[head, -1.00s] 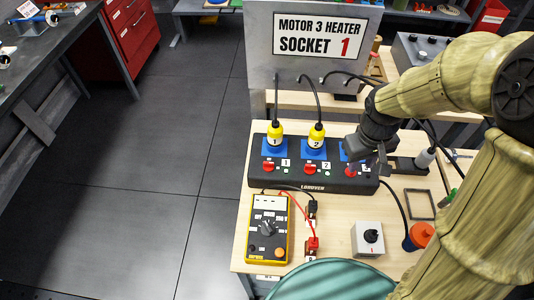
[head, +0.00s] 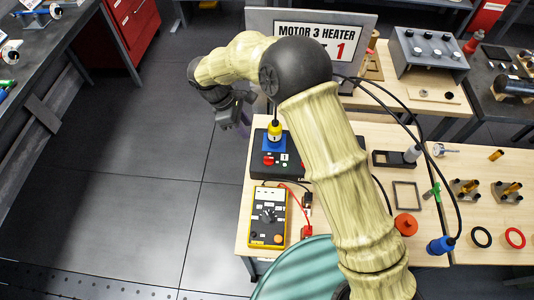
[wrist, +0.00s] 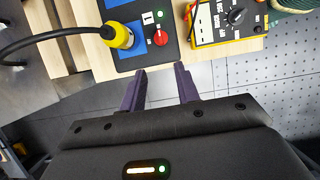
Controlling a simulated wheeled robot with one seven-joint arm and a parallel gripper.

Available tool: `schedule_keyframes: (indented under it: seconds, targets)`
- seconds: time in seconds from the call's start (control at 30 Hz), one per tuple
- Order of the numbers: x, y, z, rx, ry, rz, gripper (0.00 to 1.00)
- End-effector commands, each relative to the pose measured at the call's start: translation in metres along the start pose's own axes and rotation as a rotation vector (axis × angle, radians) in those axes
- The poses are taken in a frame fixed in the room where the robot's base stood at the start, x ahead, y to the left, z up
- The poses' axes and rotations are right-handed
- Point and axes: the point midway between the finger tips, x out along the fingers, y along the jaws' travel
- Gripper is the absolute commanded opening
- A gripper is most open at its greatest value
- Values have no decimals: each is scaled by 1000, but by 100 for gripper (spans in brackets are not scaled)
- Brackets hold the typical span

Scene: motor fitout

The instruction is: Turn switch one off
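Switch one is a small red rotary knob (wrist: 160,38) on the black socket box, beside the "1" label (wrist: 147,17) and a lit green lamp (wrist: 159,14). It also shows in the head view as a red knob (head: 268,160) under the yellow plug marked 1 (head: 274,131), which stands in its blue socket (head: 273,143). My gripper (wrist: 160,70) is open and empty; its two purple fingers point toward the knob, short of it and beyond the box's edge. In the head view my gripper (head: 243,124) hangs left of the box. My arm hides most of the box's right part.
A yellow multimeter (head: 268,217) with red leads lies in front of the box. A black cable (wrist: 45,36) runs to the plug. A sign panel (head: 262,22) stands behind. A blue plug (head: 440,245) lies at right. Floor left of the table is clear.

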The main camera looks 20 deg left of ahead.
Motion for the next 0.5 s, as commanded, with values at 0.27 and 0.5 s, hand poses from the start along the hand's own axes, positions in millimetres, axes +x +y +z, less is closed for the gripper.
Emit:
schedule_keyframes:
  seconds: [0.27,0.5]
  targets:
    - [14,0,2,2,-2,-3,32]
    - [53,-1,2,2,-2,-5,32]
